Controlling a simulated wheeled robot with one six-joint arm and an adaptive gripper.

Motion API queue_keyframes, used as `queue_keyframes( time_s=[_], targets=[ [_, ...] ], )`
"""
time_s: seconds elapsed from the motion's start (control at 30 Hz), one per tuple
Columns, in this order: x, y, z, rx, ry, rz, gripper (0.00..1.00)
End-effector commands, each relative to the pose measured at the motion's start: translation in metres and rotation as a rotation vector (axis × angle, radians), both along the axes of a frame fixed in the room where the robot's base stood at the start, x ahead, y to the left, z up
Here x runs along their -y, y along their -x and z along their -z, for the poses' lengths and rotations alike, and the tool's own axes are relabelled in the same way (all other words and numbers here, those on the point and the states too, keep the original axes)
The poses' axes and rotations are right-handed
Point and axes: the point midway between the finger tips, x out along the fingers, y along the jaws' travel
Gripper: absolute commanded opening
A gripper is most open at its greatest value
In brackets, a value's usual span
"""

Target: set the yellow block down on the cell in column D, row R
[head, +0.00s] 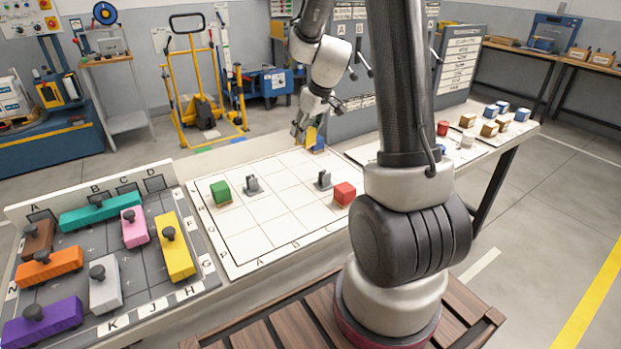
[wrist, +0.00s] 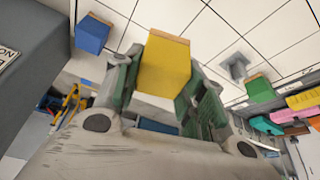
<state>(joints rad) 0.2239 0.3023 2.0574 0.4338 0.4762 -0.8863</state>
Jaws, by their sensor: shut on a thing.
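My gripper (head: 304,130) is at the far edge of the white grid board (head: 285,214), shut on the yellow block (head: 311,136). In the wrist view the yellow block (wrist: 165,62) sits between the two fingers (wrist: 160,85). The block appears to be above the board; its exact height is unclear. A blue block (head: 319,144) stands just right of it, and in the wrist view the blue block (wrist: 92,34) is at upper left. Row letters on the left side are too small to read surely.
A green block (head: 220,191), a red block (head: 344,194) and two grey pieces (head: 251,184) (head: 323,180) stand on the board. A dark tray (head: 75,245) with several knobbed coloured pieces lies at left. More small blocks (head: 489,129) lie at right. The board's middle is clear.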

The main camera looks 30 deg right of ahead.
Motion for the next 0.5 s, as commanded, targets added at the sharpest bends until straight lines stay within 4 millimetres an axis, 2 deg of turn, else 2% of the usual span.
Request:
queue_keyframes(
  time_s=[0.2, 0.37, 0.5],
  targets=[
    [0.008, -0.008, -0.002, 0.001, 0.002, 0.180, 0.12],
    [0.010, -0.010, -0.001, -0.001, 0.000, 0.253, 0.12],
    [0.010, -0.010, 0.020, -0.004, -0.001, 0.273, 0.12]
  ],
)
